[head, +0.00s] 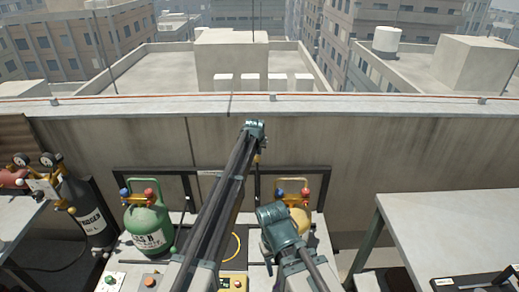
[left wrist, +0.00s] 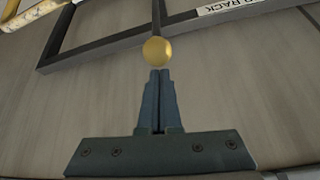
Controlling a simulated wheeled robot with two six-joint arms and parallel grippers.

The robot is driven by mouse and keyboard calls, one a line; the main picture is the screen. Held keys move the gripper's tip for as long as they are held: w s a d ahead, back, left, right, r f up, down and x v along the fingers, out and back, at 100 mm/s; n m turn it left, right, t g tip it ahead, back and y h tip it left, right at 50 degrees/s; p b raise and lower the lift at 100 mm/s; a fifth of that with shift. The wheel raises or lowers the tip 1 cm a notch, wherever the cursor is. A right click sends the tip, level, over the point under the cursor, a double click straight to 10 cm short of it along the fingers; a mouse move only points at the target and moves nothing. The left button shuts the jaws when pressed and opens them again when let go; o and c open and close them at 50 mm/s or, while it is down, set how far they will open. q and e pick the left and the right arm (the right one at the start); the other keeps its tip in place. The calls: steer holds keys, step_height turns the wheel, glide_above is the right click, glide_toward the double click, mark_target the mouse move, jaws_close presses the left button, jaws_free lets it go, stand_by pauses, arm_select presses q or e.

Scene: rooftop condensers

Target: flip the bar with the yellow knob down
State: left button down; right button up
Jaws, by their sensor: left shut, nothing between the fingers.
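The yellow knob (left wrist: 158,51) is a round ball at the end of a thin dark bar (left wrist: 156,14) in the left wrist view. In the head view the knob (head: 257,159) is small and partly covered by my left arm; its bar (head: 257,185) stands upright below it at the rack frame. My left gripper (left wrist: 160,73) is shut and empty. Its tips appear just short of the knob in the left wrist view; I cannot tell whether they touch. In the head view the left gripper (head: 257,148) is at the knob, mostly hidden by my wrist. My right gripper cannot be seen.
A dark rack frame (head: 150,169) runs before the concrete wall (head: 400,150).

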arm_select(q)
steer(key=shift+s+f, duration=0.1)
steer(key=shift+s, duration=0.15)
